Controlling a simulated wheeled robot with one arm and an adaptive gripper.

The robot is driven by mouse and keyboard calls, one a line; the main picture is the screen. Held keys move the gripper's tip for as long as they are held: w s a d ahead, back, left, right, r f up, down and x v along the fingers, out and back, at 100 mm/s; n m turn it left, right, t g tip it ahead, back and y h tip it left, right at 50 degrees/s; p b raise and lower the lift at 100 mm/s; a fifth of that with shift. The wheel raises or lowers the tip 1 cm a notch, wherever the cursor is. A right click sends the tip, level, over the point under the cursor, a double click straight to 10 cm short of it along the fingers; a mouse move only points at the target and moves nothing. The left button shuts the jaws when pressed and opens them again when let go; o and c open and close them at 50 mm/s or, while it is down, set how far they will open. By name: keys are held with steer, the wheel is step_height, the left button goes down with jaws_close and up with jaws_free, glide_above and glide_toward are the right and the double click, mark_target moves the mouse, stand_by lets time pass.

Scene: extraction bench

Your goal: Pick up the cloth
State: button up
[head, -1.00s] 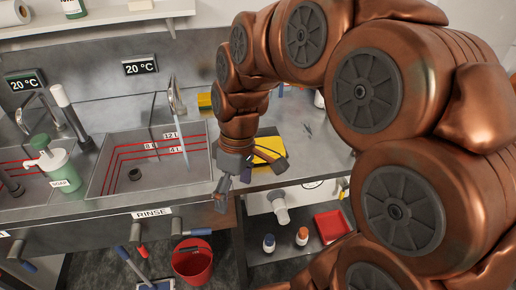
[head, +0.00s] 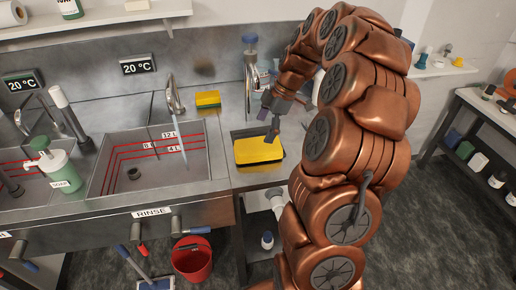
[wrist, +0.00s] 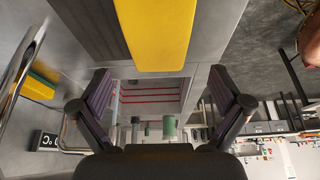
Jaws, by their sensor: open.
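The yellow cloth (head: 257,150) lies flat in a small dark-edged tray or recess on the steel counter, right of the rinse basin. In the wrist view the yellow slab (wrist: 155,30) at the top, between the finger lines, looks like the same cloth. My gripper (head: 268,117) is open and empty above and slightly behind the cloth, apart from it. Its two fingers (wrist: 160,88) stand wide apart in the wrist view, with nothing between the tips.
A yellow and green sponge (head: 208,99) lies at the back of the counter. The rinse basin (head: 110,190) is to the left, with a soap bottle (head: 60,170). A red bucket (head: 192,262) stands on the floor.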

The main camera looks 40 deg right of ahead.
mark_target(257, 145)
steer(key=shift+p+x, duration=0.3)
steer(key=shift+x, duration=0.75)
steer(key=shift+d+p+x, duration=0.2)
steer(key=shift+p+x, duration=0.45)
steer(key=shift+x, duration=0.65)
steer(key=shift+d+p+x, duration=0.2)
steer(key=shift+p+x, duration=0.45)
steer(key=shift+x, duration=0.65)
steer(key=shift+f, duration=0.15)
steer(key=c, duration=0.9)
step_height(257, 145, up, 2)
steer(key=shift+r+b, duration=0.1)
steer(key=shift+b, duration=0.65)
steer(key=shift+s+a+r+b, duration=0.15)
steer(key=shift+r+b, duration=0.15)
steer(key=shift+r, duration=0.35)
steer(key=s+a+b, duration=0.1)
steer(key=s+a, duration=0.1)
steer(key=s, duration=0.2)
steer(key=s+a+r+b, duration=0.1)
steer(key=s+a+b, duration=0.1)
steer(key=s, duration=0.3)
steer(key=s+a+b, duration=0.2)
steer(key=s, duration=0.3)
steer(key=shift+s+a+r, duration=0.1)
steer(key=shift+s+r, duration=0.1)
steer(key=shift+r, duration=0.05)
